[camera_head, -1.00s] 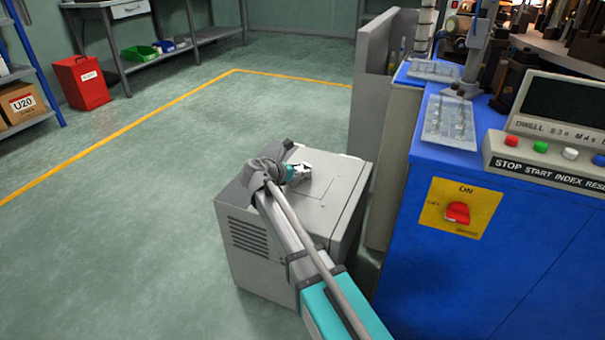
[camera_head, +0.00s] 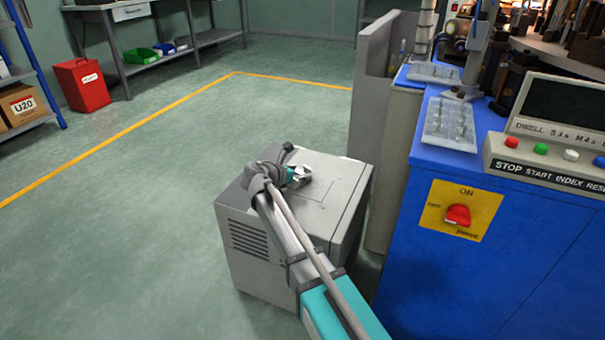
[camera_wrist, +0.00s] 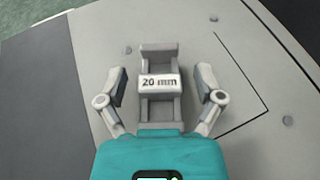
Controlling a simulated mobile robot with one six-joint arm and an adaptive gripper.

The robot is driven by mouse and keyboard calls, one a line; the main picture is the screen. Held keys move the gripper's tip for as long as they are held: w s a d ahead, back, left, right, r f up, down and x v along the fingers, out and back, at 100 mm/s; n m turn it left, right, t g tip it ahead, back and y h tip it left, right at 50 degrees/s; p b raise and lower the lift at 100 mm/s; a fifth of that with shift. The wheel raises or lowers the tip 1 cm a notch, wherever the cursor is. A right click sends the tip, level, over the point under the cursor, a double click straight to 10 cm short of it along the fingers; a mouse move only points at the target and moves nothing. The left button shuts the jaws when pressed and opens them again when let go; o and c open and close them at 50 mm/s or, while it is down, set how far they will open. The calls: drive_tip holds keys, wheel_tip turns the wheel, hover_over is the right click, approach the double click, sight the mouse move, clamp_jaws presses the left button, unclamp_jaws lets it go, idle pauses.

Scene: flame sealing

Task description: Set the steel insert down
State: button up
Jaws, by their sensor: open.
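The steel insert (camera_wrist: 160,84) is a light grey, channel-shaped block marked "20 mm". In the wrist view it sits on the grey top of a cabinet (camera_head: 318,215), between my gripper's fingers. My gripper (camera_wrist: 160,87) is open, with one finger on each side of the insert and a visible gap on both sides. In the head view my gripper (camera_head: 300,175) is low over the cabinet top, and the insert is too small and hidden there to make out clearly.
A blue machine (camera_head: 475,260) with a red rotary switch (camera_head: 457,215) and a button panel (camera_head: 550,160) stands right of the cabinet. A clear tray (camera_head: 449,124) lies on it. Open floor (camera_head: 130,220) is on the left. A red bin (camera_head: 82,85) stands farther back.

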drive_tip(key=shift+r, duration=0.2)
drive_tip(key=shift+s+a+r+p, duration=0.1)
drive_tip(key=shift+s+a+p, duration=0.1)
drive_tip(key=shift+p, duration=0.1)
drive_tip(key=p+v, duration=0.4)
drive_tip(key=v, duration=0.7)
drive_tip(key=shift+s+r, duration=0.1)
drive_tip(key=shift+r, duration=0.05)
